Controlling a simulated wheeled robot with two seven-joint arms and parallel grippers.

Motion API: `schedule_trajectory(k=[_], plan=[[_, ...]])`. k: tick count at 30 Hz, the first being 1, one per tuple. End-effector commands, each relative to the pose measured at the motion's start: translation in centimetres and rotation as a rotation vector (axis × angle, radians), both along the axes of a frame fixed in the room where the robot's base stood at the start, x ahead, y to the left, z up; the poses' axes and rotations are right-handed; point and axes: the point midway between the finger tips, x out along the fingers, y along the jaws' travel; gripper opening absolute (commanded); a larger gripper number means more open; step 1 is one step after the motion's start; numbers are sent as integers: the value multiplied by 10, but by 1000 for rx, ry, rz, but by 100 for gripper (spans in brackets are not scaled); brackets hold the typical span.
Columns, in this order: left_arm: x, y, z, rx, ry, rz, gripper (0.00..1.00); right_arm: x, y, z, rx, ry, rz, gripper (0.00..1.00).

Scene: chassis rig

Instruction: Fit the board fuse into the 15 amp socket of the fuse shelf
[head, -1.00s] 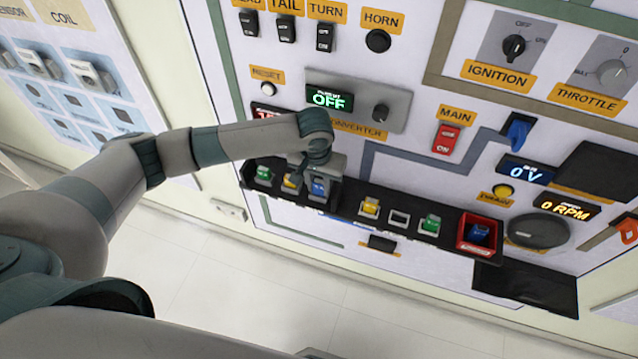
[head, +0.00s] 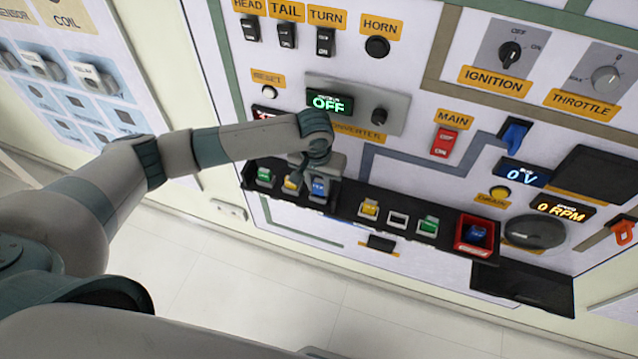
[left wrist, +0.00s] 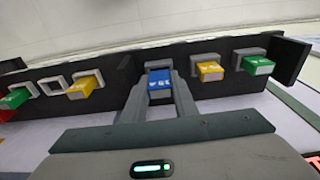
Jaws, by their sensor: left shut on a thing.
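My left gripper (head: 318,182) is at the fuse shelf (head: 341,204), its jaws shut on a blue fuse (head: 318,188). In the left wrist view the blue fuse (left wrist: 158,82) sits between the two fingers (left wrist: 159,98), in line with the shelf's row of fuses. Its label is too blurred to read surely. The socket behind it is hidden, so I cannot tell how deep the fuse sits. An empty pale-rimmed socket (head: 398,219) shows farther right on the shelf. My right gripper is out of view.
Beside the blue fuse are a yellow fuse (head: 291,183) and a green fuse (head: 264,175). Farther right are another yellow fuse (head: 370,208), another green fuse (head: 428,225) and a red box (head: 463,246) with a blue thing inside. Switches and displays cover the panel above.

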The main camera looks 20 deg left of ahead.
Motion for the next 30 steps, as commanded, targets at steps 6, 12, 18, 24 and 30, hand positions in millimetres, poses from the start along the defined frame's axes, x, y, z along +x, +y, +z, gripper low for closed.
schedule_trajectory(k=[6,12,18,24,30], plan=[[0,0,1,0,0,0,1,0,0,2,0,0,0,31],[0,0,1,0,-1,0,1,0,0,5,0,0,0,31],[0,0,0,0,-1,-1,1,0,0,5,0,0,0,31],[0,0,0,0,-1,0,1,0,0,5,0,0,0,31],[0,0,0,-1,0,0,1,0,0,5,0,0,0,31]])
